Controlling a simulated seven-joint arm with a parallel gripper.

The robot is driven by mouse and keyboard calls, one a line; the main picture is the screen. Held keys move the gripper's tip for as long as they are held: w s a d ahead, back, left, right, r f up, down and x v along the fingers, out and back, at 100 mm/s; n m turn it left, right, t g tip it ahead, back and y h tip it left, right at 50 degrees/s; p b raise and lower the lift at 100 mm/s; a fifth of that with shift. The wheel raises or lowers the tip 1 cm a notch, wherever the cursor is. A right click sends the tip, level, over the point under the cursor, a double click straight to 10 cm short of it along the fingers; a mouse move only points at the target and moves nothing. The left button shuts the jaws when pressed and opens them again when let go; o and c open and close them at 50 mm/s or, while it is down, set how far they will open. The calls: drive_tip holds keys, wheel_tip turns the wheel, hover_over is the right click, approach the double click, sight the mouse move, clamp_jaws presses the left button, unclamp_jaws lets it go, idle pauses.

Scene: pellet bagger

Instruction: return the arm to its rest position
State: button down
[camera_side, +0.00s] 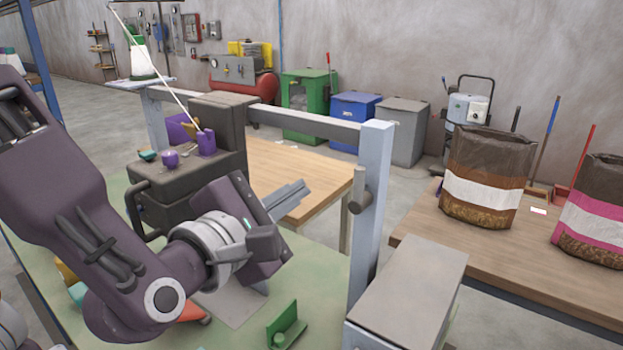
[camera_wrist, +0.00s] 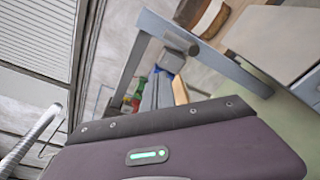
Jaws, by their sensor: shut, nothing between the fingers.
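My gripper (camera_side: 290,199) is in the middle of the side view, above the green bench top (camera_side: 325,262). Its fingers are together, point up and to the right, and hold nothing. The arm is bent, with the wrist low and the gripper tilted upward. In the wrist view the gripper housing (camera_wrist: 180,145) with a green light fills the bottom, and the fingertips do not show clearly.
A grey post frame (camera_side: 371,200) stands right of my gripper, with a grey box (camera_side: 410,300) beside it. A dark machine (camera_side: 190,180) is behind the wrist. A green bracket (camera_side: 287,325) lies in front. Filled bags (camera_side: 483,190) stand on the right table (camera_side: 480,255).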

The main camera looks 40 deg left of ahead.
drive_tip(key=shift+s, duration=0.5)
